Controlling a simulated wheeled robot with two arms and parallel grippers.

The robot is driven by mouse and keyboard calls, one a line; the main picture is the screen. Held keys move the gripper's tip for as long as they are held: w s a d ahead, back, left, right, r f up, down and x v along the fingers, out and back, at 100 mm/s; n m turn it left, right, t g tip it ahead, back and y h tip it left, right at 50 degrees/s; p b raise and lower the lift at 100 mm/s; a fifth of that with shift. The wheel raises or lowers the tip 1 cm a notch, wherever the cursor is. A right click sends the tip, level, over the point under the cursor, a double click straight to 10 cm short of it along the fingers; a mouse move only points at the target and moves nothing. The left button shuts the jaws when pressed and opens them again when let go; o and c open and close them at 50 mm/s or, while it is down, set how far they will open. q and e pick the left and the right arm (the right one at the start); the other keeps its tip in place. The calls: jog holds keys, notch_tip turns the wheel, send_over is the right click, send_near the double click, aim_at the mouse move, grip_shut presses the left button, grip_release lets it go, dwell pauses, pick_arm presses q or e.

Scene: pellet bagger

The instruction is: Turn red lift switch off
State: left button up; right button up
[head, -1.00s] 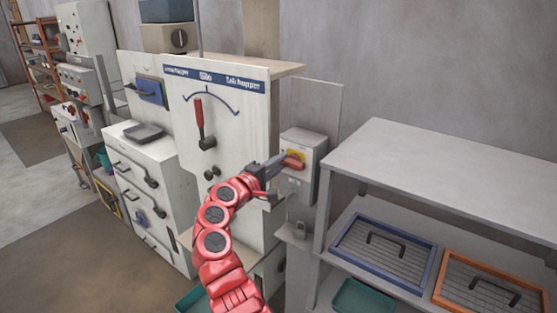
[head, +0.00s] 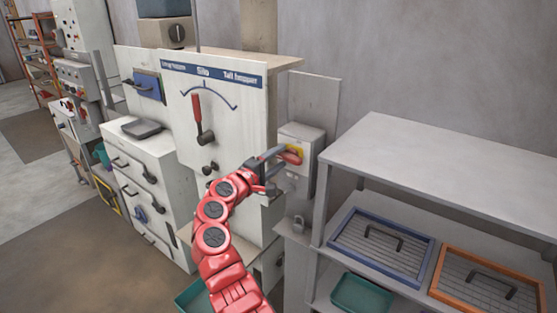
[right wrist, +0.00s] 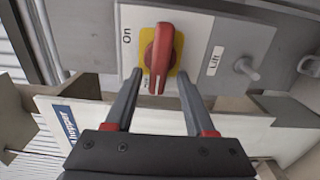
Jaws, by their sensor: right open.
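The red lift switch (right wrist: 159,58) is a red rotary handle on a yellow plate, with an "On" label at one side and a "Lift" label at the other in the right wrist view. It sits on a grey box (head: 303,143) on the wall panel in the head view, where it shows as a red handle (head: 291,157). My right gripper (right wrist: 158,82) is open, its two fingers on either side of the handle's near end. Gaps show between the fingers and the handle. In the head view my right gripper (head: 275,160) partly covers the switch. My left gripper is out of view.
A white machine panel (head: 222,115) with a red lever stands left of the switch box. A grey shelf unit (head: 430,165) with a blue-framed tray (head: 350,247) and an orange-framed tray (head: 447,270) stands close on the right. A padlock (head: 298,224) hangs below the box.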

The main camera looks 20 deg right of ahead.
jog(key=shift+s+a+f, duration=0.1)
jog(key=shift+s+a, duration=0.05)
jog(key=shift+a, duration=0.25)
jog(key=b+v, duration=0.5)
jog(key=v, duration=1.1)
jog(key=shift+s, duration=0.3)
jog(key=shift+a, duration=0.1)
